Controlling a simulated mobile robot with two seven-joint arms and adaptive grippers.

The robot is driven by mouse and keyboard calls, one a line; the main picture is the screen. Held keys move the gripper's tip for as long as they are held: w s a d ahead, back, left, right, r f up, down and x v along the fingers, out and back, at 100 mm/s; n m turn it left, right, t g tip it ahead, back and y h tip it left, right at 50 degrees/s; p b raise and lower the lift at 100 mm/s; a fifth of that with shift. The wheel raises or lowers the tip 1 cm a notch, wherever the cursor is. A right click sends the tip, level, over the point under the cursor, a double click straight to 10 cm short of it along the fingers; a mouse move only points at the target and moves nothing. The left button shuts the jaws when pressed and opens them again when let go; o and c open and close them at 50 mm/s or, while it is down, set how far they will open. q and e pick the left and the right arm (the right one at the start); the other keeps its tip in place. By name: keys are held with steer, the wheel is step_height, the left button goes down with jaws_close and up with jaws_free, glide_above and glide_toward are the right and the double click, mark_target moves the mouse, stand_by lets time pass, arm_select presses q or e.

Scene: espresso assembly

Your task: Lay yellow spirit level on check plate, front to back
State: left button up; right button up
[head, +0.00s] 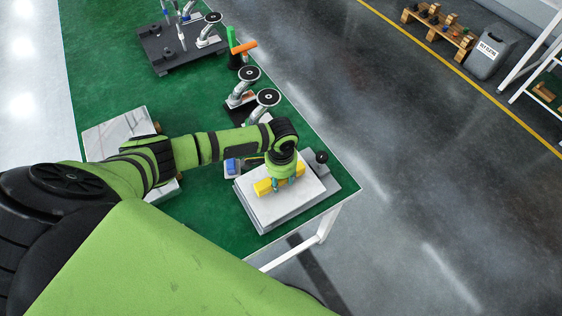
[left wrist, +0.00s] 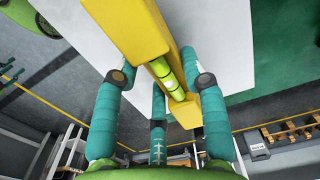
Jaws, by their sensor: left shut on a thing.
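The yellow spirit level (head: 264,187) is at the light grey check plate (head: 262,214) near the table's right corner. My left gripper (head: 286,181) is over the plate and shut on the level. In the left wrist view the level (left wrist: 128,36) runs between the teal fingers of the gripper (left wrist: 162,82), its green vial facing me. The pale plate (left wrist: 218,40) shows behind it. The fingers hide part of the level, and I cannot tell whether it touches the plate. My right gripper is not in view.
A dark knob (head: 321,157) stands beside the plate. A small blue item (head: 232,165) lies left of it. Gauges on stands (head: 266,98) and a dark base plate (head: 165,52) are farther back on the green table (head: 110,50). A marble-like slab (head: 112,132) lies under my arm.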

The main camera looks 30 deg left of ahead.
arm_select(q)
steer(key=shift+f, duration=0.1)
stand_by(0.6)
steer(key=shift+f+b, duration=0.4)
steer(key=shift+f, duration=0.25)
steer(key=shift+r, duration=0.1)
steer(key=o, duration=1.4)
steer(key=shift+c, duration=0.2)
steer(key=shift+r, duration=0.1)
step_height(320, 180, up, 9)
steer(key=p, duration=1)
